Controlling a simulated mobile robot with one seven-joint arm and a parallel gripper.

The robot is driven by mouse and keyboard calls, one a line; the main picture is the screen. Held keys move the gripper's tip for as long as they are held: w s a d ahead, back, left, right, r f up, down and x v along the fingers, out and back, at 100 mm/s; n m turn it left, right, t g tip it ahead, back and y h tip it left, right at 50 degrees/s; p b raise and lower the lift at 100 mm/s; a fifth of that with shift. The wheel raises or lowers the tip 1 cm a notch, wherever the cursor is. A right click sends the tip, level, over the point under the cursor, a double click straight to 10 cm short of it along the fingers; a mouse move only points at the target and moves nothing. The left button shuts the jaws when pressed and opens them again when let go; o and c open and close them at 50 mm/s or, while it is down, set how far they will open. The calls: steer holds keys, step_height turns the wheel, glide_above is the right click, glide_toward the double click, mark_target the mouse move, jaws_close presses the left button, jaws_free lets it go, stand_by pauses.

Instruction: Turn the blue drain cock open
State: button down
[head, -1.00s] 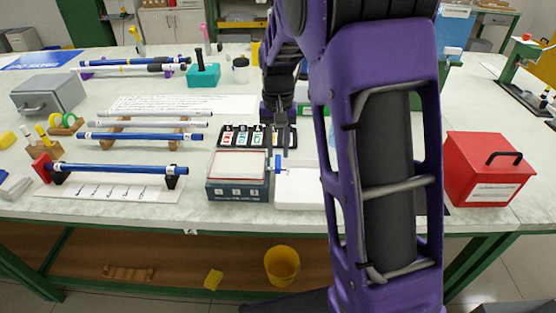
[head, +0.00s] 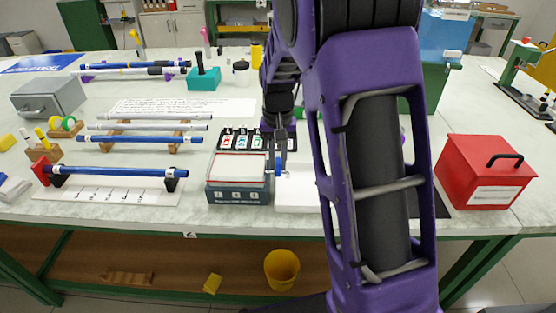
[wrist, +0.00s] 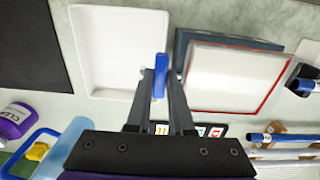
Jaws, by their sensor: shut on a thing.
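The blue drain cock (head: 278,173) sticks out from the right side of a dark box (head: 238,197) with a pale, red-edged top. In the wrist view the blue cock (wrist: 160,66) stands between my two fingertips, its long side running along the fingers. My gripper (head: 281,160) reaches down to it from behind and is shut on it; it also shows in the wrist view (wrist: 160,80). The part of the cock nearest the palm is partly hidden between the fingers. A white shallow tray (wrist: 82,50) lies beside the box, under the cock's side.
A rack with several labelled pieces (head: 240,138) stands just behind the box. A red case (head: 485,172) is at the right. Rods on stands (head: 115,171) lie at the left. My arm hides part of the table's right middle.

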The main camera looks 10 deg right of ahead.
steer(key=shift+n, duration=0.3)
steer(key=n, duration=0.2)
steer(key=n+p, duration=0.1)
steer(key=shift+d+r+n, duration=0.1)
steer(key=shift+d+n, duration=0.15)
steer(key=shift+n, duration=0.15)
steer(key=n+p, duration=0.1)
steer(key=n, duration=0.2)
steer(key=n+p, duration=0.1)
steer(key=n, duration=0.5)
steer(key=shift+w+d+p, duration=0.3)
steer(key=shift+d+p, duration=0.1)
steer(key=n+p, duration=0.1)
steer(key=n, duration=0.3)
steer(key=shift+w+p, duration=0.2)
steer(key=shift+p, duration=0.15)
steer(key=shift+n, duration=0.4)
steer(key=c, duration=1.1)
jaws_free()
